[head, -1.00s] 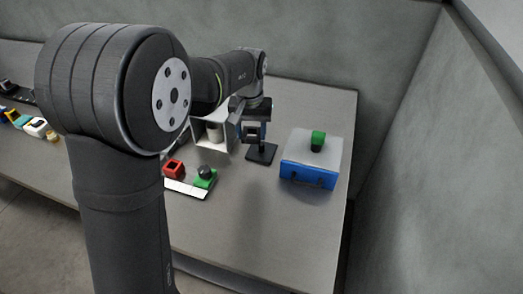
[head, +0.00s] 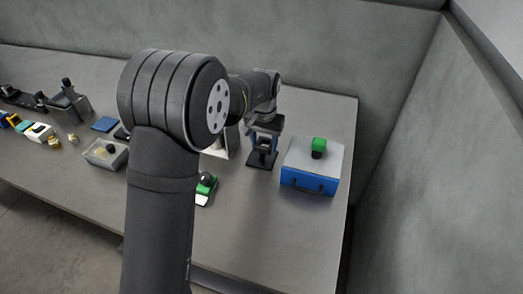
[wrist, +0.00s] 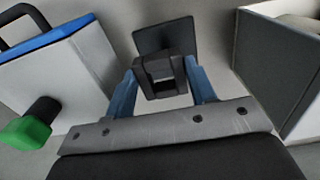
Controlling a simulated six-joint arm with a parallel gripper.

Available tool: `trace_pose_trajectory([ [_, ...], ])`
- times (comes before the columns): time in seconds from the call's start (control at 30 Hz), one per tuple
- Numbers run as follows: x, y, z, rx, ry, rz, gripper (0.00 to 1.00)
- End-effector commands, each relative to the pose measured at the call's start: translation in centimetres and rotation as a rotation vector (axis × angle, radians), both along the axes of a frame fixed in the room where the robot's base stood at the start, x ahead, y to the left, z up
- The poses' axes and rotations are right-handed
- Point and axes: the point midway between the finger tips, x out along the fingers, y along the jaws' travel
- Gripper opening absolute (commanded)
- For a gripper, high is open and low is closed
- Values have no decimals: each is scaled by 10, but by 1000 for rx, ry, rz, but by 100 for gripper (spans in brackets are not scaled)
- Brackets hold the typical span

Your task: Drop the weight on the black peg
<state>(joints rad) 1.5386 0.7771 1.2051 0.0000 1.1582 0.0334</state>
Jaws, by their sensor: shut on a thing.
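A black square weight (wrist: 160,78) with a square opening is between the blue fingers of my gripper (wrist: 160,70), which is shut on it. A flat black square base (wrist: 167,34) shows just beyond the weight in the wrist view. In the head view my gripper (head: 266,137) is above this black base (head: 262,161). The black peg itself is mostly hidden by the weight and fingers. I cannot tell whether the peg is inside the weight's opening.
A blue box (head: 309,180) with a grey top, a handle and a green knob (head: 319,144) stands right of the base. A white open box (wrist: 285,65) stands on the other side. A clear tray (head: 105,153) and several small items lie left.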

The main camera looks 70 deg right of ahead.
Motion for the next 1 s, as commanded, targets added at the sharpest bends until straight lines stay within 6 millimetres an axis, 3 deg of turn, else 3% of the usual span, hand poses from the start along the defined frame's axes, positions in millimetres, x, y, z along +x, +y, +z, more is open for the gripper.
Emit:
trace_pose_trajectory([
  [0.23, 10, -5, -13, 1, 0, 0, 16],
  [0.47, 10, -4, -45, 1, 0, 0, 16],
  [0.83, 10, -5, -49, -1, 0, 0, 16],
  [0.87, 10, -5, -49, -1, 0, 0, 56],
  [0.93, 10, -5, -49, -1, 0, 0, 70],
  [1.0, 10, -5, -49, -1, 0, 0, 72],
])
